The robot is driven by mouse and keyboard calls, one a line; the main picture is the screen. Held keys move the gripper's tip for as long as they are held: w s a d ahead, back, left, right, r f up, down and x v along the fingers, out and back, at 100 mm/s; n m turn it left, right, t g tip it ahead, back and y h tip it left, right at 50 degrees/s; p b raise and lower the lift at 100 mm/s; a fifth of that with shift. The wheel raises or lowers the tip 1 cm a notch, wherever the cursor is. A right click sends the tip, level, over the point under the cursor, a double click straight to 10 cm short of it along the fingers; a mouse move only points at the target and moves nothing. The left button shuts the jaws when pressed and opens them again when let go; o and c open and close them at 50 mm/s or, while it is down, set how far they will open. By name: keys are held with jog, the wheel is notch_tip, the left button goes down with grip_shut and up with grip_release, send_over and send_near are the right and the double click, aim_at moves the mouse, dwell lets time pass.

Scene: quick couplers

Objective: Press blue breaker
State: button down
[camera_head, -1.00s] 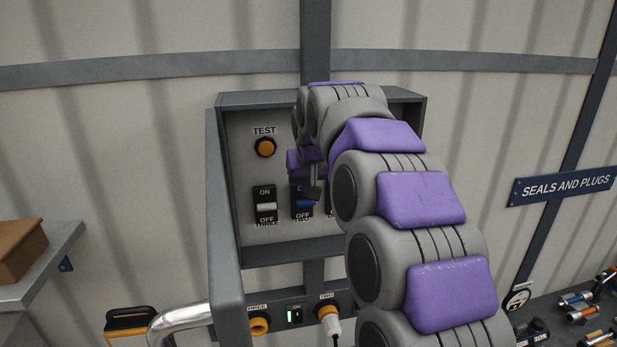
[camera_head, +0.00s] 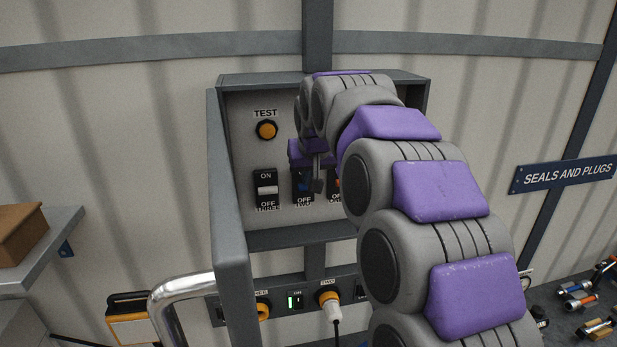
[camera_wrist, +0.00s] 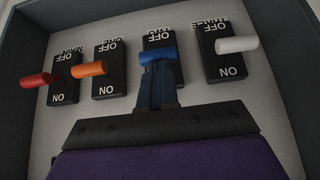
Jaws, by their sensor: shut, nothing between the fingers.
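The blue breaker (camera_wrist: 158,55) sits in the row of toggles in the wrist view, which shows the labels upside down. Its blue lever lies by its OFF label, and its ON label is hidden behind my fingers. My gripper (camera_wrist: 158,82) is shut and empty, with its fingertips right at the blue lever; I cannot tell whether they touch it. In the head view the blue breaker (camera_head: 303,187) shows inside the grey box, partly covered by my gripper (camera_head: 318,186).
Beside it are the white breaker (camera_wrist: 237,45), the orange breaker (camera_wrist: 89,69) and the red breaker (camera_wrist: 38,80). An orange TEST button (camera_head: 267,130) is above. The open box door (camera_head: 231,220) stands at the left, with couplers (camera_head: 329,302) below.

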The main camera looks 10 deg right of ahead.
jog(key=shift+s+a+f+b, duration=0.1)
jog(key=shift+f+b, duration=0.15)
jog(key=shift+b, duration=0.3)
jog(key=f+t+b, duration=0.1)
jog(key=t+b, duration=0.1)
jog(key=b, duration=0.3)
jog(key=s+f+t+b, duration=0.1)
jog(key=f+t+b, duration=0.1)
jog(key=b, duration=0.3)
jog(key=s+f+t+b, duration=0.1)
jog(key=f+t+b, duration=0.1)
jog(key=t+b, duration=0.2)
jog(key=shift+s+f+b, duration=0.15)
jog(key=shift+f+b, duration=0.1)
jog(key=shift+b, duration=0.45)
jog(key=shift+r, duration=0.1)
jog(key=r+v, duration=0.1)
jog(key=v, duration=1.1)
jog(key=shift+s+r, duration=0.2)
jog(key=shift+r, duration=0.2)
